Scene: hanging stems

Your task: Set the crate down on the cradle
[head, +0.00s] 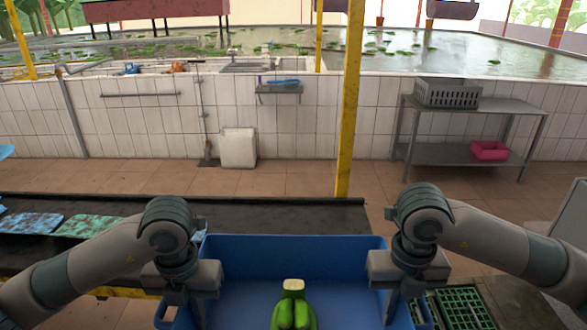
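The blue crate (290,249) is at the bottom centre of the head view, between my two arms, and its near part is cut off by the frame. A bunch of green bananas (293,312) with a pale cut stem end lies in it. My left gripper (192,305) is on the crate's left side wall, and my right gripper (395,302) is on its right side wall. Both seem closed on the walls, though the fingertips are partly hidden. The crate looks roughly level. I cannot make out a cradle; what is under the crate is hidden.
A dark belt or bench (270,216) runs behind the crate, with coloured pads (90,226) at left. Green grates (464,308) lie low at right. A yellow post (349,110) stands behind. A metal table (470,120) holds a grey crate (447,94) and a pink bin (488,150).

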